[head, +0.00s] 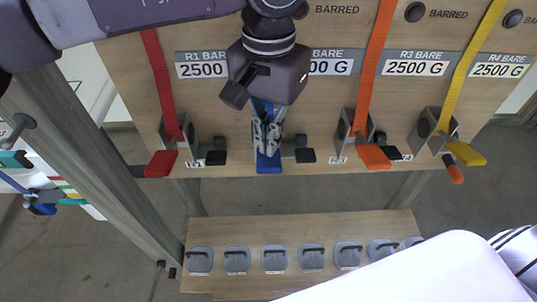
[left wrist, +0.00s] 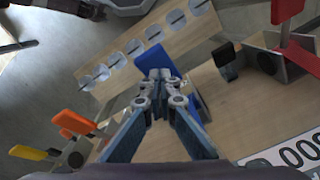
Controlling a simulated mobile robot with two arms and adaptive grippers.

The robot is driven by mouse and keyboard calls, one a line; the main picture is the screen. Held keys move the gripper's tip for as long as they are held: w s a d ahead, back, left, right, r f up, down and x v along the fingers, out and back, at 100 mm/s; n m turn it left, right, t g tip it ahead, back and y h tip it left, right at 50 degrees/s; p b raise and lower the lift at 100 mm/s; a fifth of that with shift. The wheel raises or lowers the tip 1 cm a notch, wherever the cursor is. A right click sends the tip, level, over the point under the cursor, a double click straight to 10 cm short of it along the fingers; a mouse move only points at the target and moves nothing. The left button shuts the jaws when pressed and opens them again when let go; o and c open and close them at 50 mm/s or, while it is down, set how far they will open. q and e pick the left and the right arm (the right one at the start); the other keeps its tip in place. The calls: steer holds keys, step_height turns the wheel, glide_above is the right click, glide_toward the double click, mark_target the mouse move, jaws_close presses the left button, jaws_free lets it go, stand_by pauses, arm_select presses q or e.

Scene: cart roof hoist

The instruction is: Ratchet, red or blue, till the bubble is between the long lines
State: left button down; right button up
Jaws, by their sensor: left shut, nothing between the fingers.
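The red ratchet handle (head: 161,163) hangs at the left of the board with a red strap above it. The blue ratchet handle (head: 268,163) is second from left; it also shows in the left wrist view (left wrist: 170,68). My left gripper (head: 267,140) is shut and empty, its fingertips right at the blue handle and covering part of it and its ratchet; whether they touch I cannot tell. It shows in the left wrist view (left wrist: 158,77) too. The bubble and long lines are not visible. My right gripper is not in view.
An orange ratchet handle (head: 374,157) and a yellow one (head: 466,153) are to the right on the same board. Black levers stand beside the ratchets. A lower wooden shelf (head: 300,228) carries several grey round-topped plates. A grey post runs down the left.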

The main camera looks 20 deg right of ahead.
mark_target(268, 159)
arm_select(q)
steer(key=shift+f, duration=0.1)
steer(key=f+b, duration=0.3)
steer(key=f, duration=0.1)
steer(key=f+b, duration=0.2)
steer(key=shift+s+a+f+b, duration=0.1)
steer(key=shift+s+f+b, duration=0.2)
steer(key=shift+f+b, duration=0.75)
steer(key=shift+f, duration=0.2)
steer(key=r+p, duration=0.4)
steer(key=r, duration=0.1)
steer(key=r+p, duration=0.2)
steer(key=r, duration=0.1)
steer(key=shift+w+d+r, duration=0.15)
steer(key=shift+w+d, duration=0.05)
steer(key=shift+w, duration=0.15)
steer(key=shift+r, duration=0.25)
steer(key=shift+s, duration=0.1)
